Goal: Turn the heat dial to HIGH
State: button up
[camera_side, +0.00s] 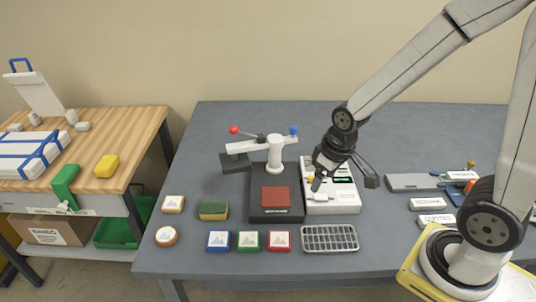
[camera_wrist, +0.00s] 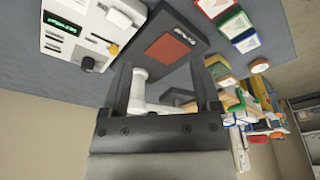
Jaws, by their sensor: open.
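The white control unit (camera_side: 345,208) stands on the grey table, right of the black press, and has a green lit display. In the wrist view, the control unit (camera_wrist: 75,13) shows at upper left with a dark round knob (camera_wrist: 88,63), an orange knob (camera_wrist: 114,49) and a white lever (camera_wrist: 119,17). Which knob is the heat dial, and its setting, I cannot tell. My gripper (camera_side: 344,182) is over the unit in the side view, partly hiding it. In the wrist view, my gripper (camera_wrist: 160,68) is open, with nothing gripped between its fingers.
The black press (camera_side: 262,212) with a red pad and a white post (camera_side: 274,155) stands left of the unit. A wire tray (camera_side: 330,238), colored picture blocks (camera_side: 248,241) and a sponge (camera_side: 213,210) lie nearby. The table's back is mostly clear.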

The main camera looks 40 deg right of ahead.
jog(key=w+d+f+n, duration=0.1)
jog(key=w+d, duration=0.4)
jog(key=d, duration=0.1)
jog(key=w+d+f+n+g, duration=0.1)
jog(key=w+d+f, duration=0.1)
jog(key=w+d, duration=0.2)
jog(key=w+d+f+n+g, duration=0.1)
jog(key=w+d+n, duration=0.1)
jog(key=w+d, duration=0.3)
jog(key=shift+w+d+f, duration=0.1)
jog(key=shift+d+f, duration=0.05)
jog(key=shift+d, duration=0.5)
jog(key=shift+w+d+f, duration=0.1)
jog(key=shift+w+d, duration=0.05)
jog(key=shift+d, duration=0.55)
jog(key=shift+w+d+f, duration=0.1)
jog(key=shift+d+f, duration=0.05)
jog(key=shift+d, duration=0.5)
jog(key=shift+f, duration=0.1)
jog(key=shift+f, duration=3.8)
grip_shut()
